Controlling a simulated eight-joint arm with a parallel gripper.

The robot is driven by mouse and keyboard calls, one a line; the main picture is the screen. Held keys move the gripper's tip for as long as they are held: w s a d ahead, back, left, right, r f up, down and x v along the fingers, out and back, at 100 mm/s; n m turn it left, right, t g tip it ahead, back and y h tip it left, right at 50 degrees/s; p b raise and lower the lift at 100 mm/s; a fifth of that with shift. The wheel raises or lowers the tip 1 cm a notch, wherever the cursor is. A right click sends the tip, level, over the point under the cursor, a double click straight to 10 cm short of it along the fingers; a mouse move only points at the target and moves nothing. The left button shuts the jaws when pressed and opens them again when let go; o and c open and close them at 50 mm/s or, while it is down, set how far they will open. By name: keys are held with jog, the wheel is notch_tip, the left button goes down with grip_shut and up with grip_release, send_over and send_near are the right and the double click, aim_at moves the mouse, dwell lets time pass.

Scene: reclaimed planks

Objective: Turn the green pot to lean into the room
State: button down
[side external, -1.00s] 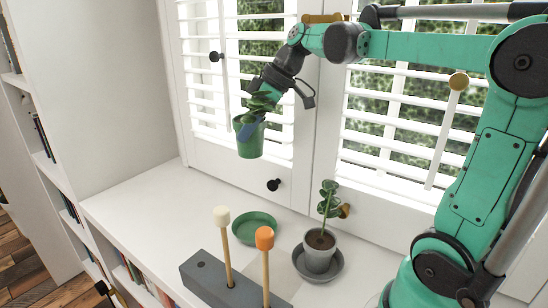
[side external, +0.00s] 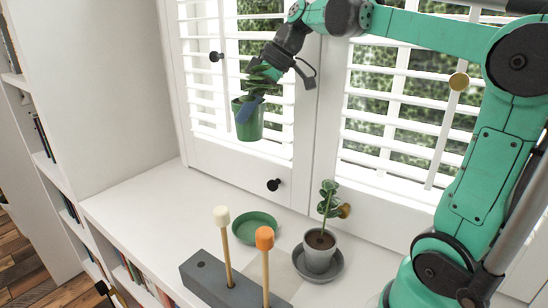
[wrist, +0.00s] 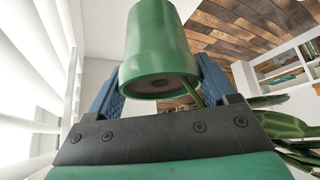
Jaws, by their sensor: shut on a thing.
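The green pot (side external: 249,122) hangs in the air in front of the left shutter, roughly upright, its leafy plant (side external: 258,78) rising from the top. My gripper (side external: 247,110) is shut on the pot, with a blue finger against its near side. In the wrist view the pot (wrist: 160,40) sits between both blue fingers, its rim and brown soil facing the camera. The plant's leaves (wrist: 285,128) reach out at the right. The green saucer (side external: 257,229) lies empty on the white sill below. Which way the plant leans is hard to tell.
A grey pot (side external: 320,257) with a small plant stands on a grey saucer (side external: 338,267) at the right. A grey block (side external: 215,281) at the front holds upright sticks with a white top (side external: 221,215) and an orange top (side external: 264,238). The sill's left part is clear.

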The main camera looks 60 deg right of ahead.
notch_tip(320, 180, down, 19)
jog(key=m, duration=0.1)
jog(key=m+h, duration=0.1)
jog(key=shift+f+m+t, duration=0.2)
jog(key=shift+m+t, duration=0.2)
jog(key=shift+f, duration=1.45)
grip_release()
jog(key=s+a+r+m+t+h, duration=0.1)
jog(key=s+a+r+m+h, duration=0.1)
jog(key=s+a+r+m, duration=0.2)
jog(key=s+a+r, duration=0.3)
jog(key=s+r, duration=0.1)
jog(key=r, duration=0.1)
jog(key=shift+s+a+r+h, duration=0.15)
jog(key=shift+h, duration=0.15)
